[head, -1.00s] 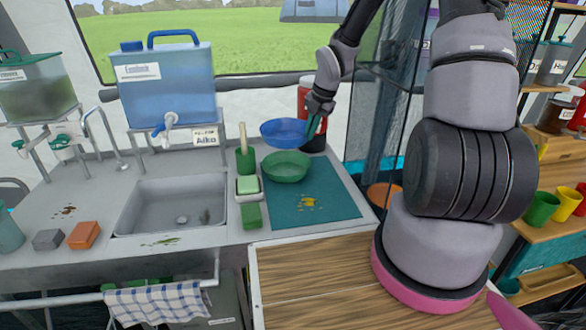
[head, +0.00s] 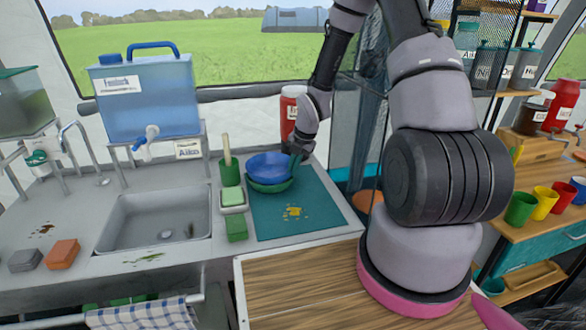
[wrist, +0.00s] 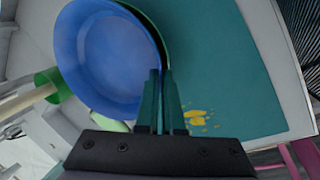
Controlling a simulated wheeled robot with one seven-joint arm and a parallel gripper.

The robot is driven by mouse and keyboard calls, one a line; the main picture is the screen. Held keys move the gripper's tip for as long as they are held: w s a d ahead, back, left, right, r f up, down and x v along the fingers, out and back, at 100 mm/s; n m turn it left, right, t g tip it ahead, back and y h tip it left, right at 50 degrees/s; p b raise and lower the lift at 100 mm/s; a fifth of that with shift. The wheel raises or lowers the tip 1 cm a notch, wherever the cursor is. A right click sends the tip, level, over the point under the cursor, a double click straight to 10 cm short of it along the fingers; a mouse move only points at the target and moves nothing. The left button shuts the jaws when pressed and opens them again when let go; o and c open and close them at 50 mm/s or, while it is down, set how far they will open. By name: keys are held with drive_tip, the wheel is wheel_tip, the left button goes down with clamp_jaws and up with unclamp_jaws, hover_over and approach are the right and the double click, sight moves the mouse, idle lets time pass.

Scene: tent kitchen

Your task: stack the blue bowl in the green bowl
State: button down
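The blue bowl (head: 270,164) sits nested in the green bowl (head: 270,186) on the teal mat, and a strip of green rim shows below it. In the wrist view the blue bowl (wrist: 105,55) fills the upper left, with a thin dark green edge of the green bowl (wrist: 152,27) beyond its rim. My gripper (head: 294,160) is at the bowls' right side. In the wrist view its two green fingers (wrist: 163,72) are close together at the blue bowl's right rim, shut on it. The exact contact at the fingertips is partly hidden.
The teal mat (head: 320,205) has yellow crumbs (head: 293,211) in front of the bowls. A green holder with a brush (head: 229,170) and a sponge tray (head: 232,197) stand left. A red canister (head: 292,110) stands behind. The sink (head: 155,222) lies farther left.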

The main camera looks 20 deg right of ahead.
drive_tip(key=shift+f, duration=0.55)
drive_tip(key=c, duration=1)
unclamp_jaws()
drive_tip(key=shift+c, duration=0.2)
